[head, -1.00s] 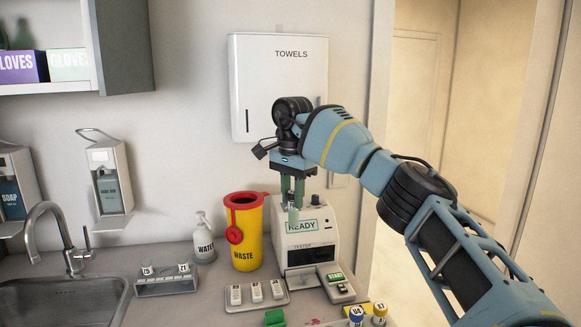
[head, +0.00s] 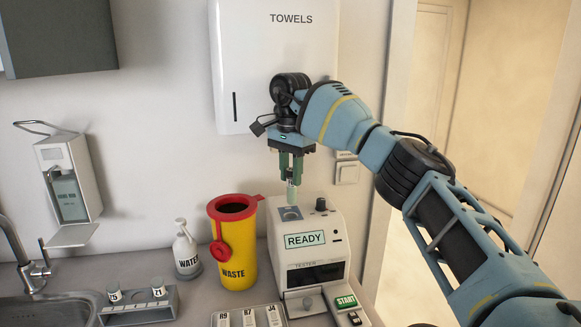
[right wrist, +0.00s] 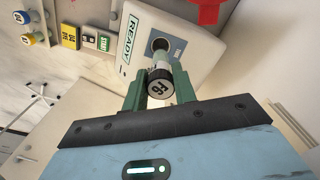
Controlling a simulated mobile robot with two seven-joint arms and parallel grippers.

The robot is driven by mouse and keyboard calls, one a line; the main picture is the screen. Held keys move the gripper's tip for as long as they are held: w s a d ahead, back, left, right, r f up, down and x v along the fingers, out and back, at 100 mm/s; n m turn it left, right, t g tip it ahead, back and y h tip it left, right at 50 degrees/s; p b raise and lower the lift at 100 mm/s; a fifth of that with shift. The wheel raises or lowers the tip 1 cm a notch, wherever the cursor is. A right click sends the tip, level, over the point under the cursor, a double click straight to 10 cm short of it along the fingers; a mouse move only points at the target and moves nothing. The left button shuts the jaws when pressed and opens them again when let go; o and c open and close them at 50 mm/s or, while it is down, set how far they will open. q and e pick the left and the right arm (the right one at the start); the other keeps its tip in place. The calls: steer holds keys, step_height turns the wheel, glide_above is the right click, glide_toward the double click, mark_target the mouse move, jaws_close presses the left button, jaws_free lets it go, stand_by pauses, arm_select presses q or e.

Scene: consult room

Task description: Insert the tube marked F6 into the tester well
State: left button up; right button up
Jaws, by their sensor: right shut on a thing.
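The tester (head: 322,222) is a white machine with a READY screen, standing against the wall. Its well (right wrist: 161,46) is a dark round hole in a blue-grey plate on top; the plate also shows in the head view (head: 283,213). My right gripper (head: 290,178) points down over this plate, shut on a pale green tube (head: 292,194). In the right wrist view the tube's black-rimmed white cap (right wrist: 160,86) carries a rotated mark that looks like F6. The tube is roughly upright, its lower end at or just above the well; I cannot tell whether it has entered. My left gripper is out of view.
A yellow WASTE bin (head: 235,250) with a red rim stands close left of the tester. A water bottle (head: 186,254) and a grey rack (head: 140,306) with tubes 75 and 71 are further left. A START button unit (head: 345,302) sits in front.

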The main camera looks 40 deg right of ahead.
mark_target(290, 176)
steer(key=shift+w, duration=0.1)
stand_by(0.3)
steer(key=shift+f, duration=1.2)
steer(key=shift+a, duration=0.15)
steer(key=shift+f, duration=0.25)
stand_by(0.6)
steer(key=shift+f, duration=0.15)
